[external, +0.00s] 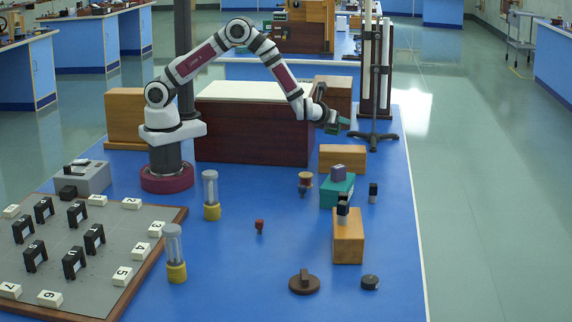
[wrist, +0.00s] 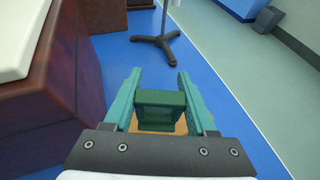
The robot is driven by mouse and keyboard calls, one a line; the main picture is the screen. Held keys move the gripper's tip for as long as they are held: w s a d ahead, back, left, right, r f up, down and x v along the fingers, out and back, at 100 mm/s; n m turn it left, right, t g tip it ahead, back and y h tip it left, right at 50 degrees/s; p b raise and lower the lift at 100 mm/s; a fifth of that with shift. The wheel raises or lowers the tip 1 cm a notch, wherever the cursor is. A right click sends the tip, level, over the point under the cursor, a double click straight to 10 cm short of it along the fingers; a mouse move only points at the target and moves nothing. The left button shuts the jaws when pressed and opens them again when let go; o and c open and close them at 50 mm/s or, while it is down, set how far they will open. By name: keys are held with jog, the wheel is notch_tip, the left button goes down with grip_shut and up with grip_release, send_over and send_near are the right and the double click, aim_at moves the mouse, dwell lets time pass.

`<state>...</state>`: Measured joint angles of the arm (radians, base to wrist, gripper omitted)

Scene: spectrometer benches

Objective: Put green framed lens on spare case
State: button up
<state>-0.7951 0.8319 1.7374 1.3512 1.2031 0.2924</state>
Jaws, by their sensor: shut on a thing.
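My gripper (external: 337,126) is at the far right of the bench, raised above the blue surface. In the wrist view its two teal fingers are shut on the green framed lens (wrist: 160,110), a dark green block-like piece between them. A light wooden box (external: 342,158) stands below and just in front of my gripper in the external view. A tan patch of wood (wrist: 163,128) shows under the held piece in the wrist view. No label shows which box is the spare case. The lens glass is hidden.
A teal box (external: 337,191) with a purple block and a wooden block (external: 348,238) with a dark piece stand nearer. A dark red cabinet (external: 254,135) is left of my gripper, and a black tripod stand (external: 373,138) is behind right. Several small parts lie on the bench.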

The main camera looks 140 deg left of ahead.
aim_at(337, 145)
jog(key=f, duration=0.3)
jog(key=s+a+f, duration=0.1)
jog(key=f, duration=0.1)
jog(key=shift+a, duration=0.1)
jog(key=shift+f, duration=0.1)
jog(key=o, duration=1.4)
